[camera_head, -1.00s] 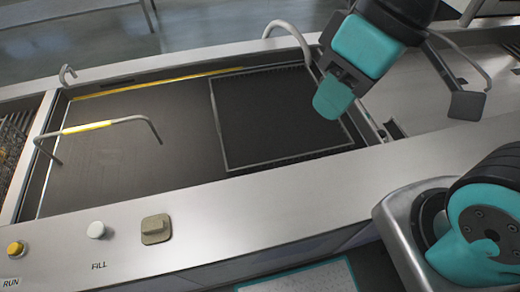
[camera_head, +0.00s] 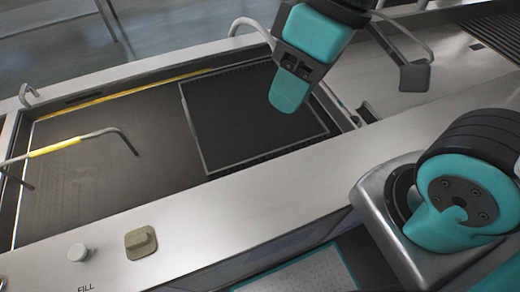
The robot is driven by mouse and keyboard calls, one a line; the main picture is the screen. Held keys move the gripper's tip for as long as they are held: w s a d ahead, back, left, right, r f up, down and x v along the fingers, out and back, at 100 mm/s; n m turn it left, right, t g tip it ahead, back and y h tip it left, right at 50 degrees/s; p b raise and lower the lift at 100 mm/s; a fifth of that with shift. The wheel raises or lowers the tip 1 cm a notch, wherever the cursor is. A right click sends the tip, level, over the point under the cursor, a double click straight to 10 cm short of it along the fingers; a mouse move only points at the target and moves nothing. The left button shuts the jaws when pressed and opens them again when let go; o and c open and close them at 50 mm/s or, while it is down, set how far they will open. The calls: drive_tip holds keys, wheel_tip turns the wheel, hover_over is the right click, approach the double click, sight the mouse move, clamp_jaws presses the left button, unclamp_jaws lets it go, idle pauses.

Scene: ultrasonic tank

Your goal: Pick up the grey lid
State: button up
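My gripper (camera_head: 289,92), with teal fingers, hangs above the right part of the tank, over the dark framed panel (camera_head: 225,125). It is well up and to the right of the grey-beige piece and does not touch it. Its fingers overlap in this view, so their opening is hidden. Nothing shows held in it.
A bent rod with a yellow sleeve (camera_head: 55,147) stands over the tank's left part. A curved metal pipe (camera_head: 250,24) rises at the back edge. The front ledge is clear right of the grey-beige piece.

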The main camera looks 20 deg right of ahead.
drive_tip(key=o, duration=1.2)
drive_tip(key=w+f+n+b, duration=0.1)
drive_tip(key=w+f+n, duration=0.1)
drive_tip(key=w+f, duration=0.1)
drive_tip(key=w+f+n+h+b, duration=0.1)
drive_tip(key=w+f+n, duration=0.1)
drive_tip(key=w+f, duration=0.1)
drive_tip(key=w+f+n+b, duration=0.2)
drive_tip(key=w+f, duration=0.2)
drive_tip(key=w, duration=0.1)
drive_tip(key=shift+w+d+h, duration=0.1)
drive_tip(key=shift+d+h, duration=0.2)
drive_tip(key=shift+d, duration=0.1)
drive_tip(key=n+h+b, duration=0.3)
drive_tip(key=n+b, duration=0.1)
drive_tip(key=n, duration=0.5)
hover_over(259, 146)
wheel_tip(259, 146, down, 17)
wheel_tip(259, 146, down, 12)
drive_tip(key=shift+r+p, duration=0.25)
drive_tip(key=shift+p, duration=0.15)
drive_tip(key=shift+a+f+p, duration=0.1)
drive_tip(key=shift+f+p, duration=0.3)
drive_tip(key=shift+f, duration=2.4)
